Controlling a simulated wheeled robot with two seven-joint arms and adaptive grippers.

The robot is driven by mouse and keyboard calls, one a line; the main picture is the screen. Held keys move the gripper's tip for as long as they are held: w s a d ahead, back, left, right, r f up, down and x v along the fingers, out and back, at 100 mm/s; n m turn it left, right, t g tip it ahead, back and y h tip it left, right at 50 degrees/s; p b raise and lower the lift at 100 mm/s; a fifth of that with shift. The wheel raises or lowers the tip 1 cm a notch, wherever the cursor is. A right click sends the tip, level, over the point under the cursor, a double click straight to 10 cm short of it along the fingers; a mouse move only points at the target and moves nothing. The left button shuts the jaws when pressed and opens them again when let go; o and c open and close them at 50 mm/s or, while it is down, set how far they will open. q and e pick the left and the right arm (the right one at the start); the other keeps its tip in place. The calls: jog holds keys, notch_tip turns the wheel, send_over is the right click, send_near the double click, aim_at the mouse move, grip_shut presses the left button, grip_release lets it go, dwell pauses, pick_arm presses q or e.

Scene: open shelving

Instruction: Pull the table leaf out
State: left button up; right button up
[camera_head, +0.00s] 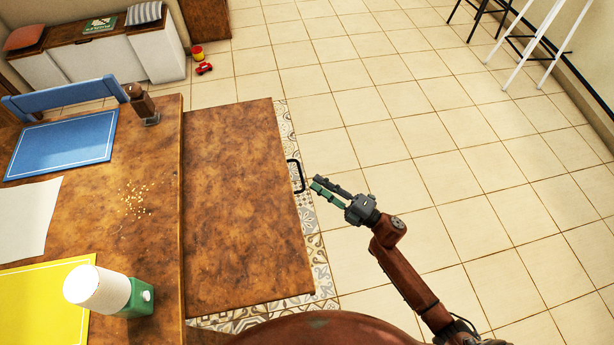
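The table leaf (235,200) is a brown, mottled panel on the right side of the wooden table (150,240). It stands out from the table edge, over the floor. A black bar handle (297,176) sits on its right edge. My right gripper (314,184) is just right of the handle, its fingers pointing left at it. The fingers look parted, with nothing between them, and the tips appear close to but apart from the handle. My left gripper is not in view.
On the table are a blue mat (62,146), a yellow mat (40,305), a white paper (25,220), crumbs (136,197), a white cup (95,288), a green carton (139,298) and a brown shaker (140,103). Tiled floor (400,110) right of the leaf is open.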

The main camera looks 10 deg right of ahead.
jog(key=shift+v, duration=2.3)
